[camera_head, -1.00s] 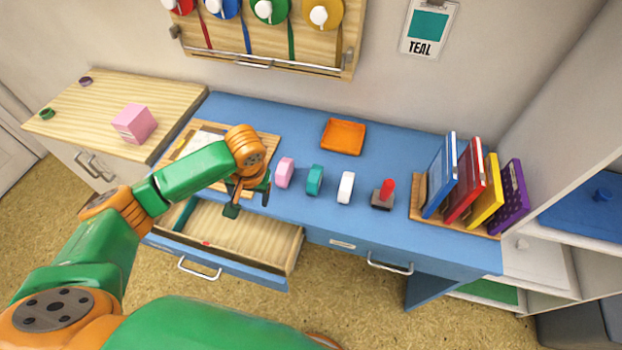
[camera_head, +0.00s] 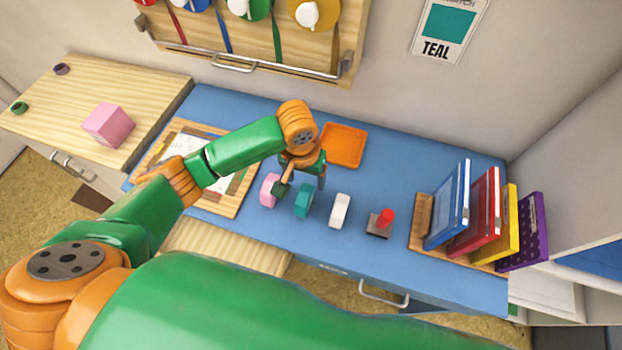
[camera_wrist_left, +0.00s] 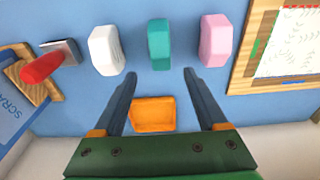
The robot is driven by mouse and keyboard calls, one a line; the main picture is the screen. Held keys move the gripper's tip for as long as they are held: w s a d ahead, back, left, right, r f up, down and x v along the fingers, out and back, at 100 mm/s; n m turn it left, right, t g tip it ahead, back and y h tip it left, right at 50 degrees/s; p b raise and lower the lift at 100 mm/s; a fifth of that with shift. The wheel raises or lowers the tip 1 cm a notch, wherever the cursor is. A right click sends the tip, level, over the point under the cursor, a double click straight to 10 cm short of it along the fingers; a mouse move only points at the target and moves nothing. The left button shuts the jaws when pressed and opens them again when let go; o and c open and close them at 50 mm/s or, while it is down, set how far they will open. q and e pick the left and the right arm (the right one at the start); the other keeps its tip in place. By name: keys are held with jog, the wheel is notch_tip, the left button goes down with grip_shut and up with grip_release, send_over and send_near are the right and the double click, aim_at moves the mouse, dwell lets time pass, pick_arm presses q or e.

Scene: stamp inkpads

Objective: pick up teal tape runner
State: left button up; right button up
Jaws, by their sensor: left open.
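The teal tape runner (camera_head: 303,200) stands on the blue desk between a pink one (camera_head: 269,190) and a white one (camera_head: 340,210). In the left wrist view the teal tape runner (camera_wrist_left: 159,44) is at the top middle, just beyond the fingertips and lined up with the gap between them. My left gripper (camera_head: 302,184) is open and empty, above the desk just behind the teal runner. In the wrist view its two fingers (camera_wrist_left: 160,72) are spread apart, with bare desk and an orange tray between them. My right gripper is not in view.
The orange tray (camera_head: 343,145) lies behind the row. A red-handled stamp (camera_head: 380,223) stands to the right, then a wooden rack (camera_head: 421,222) of upright coloured folders. A wooden board with paper (camera_head: 232,190) lies left. A card on the wall (camera_head: 447,28) reads TEAL.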

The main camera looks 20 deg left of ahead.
aim_at(304, 194)
pick_arm(q)
jog(key=f, duration=0.3)
jog(key=s+f, duration=0.1)
jog(key=f, duration=0.2)
jog(key=shift+s+a, duration=0.1)
jog(key=shift+w+f, duration=0.25)
jog(key=shift+w, duration=0.05)
jog(key=shift+s, duration=0.1)
grip_shut()
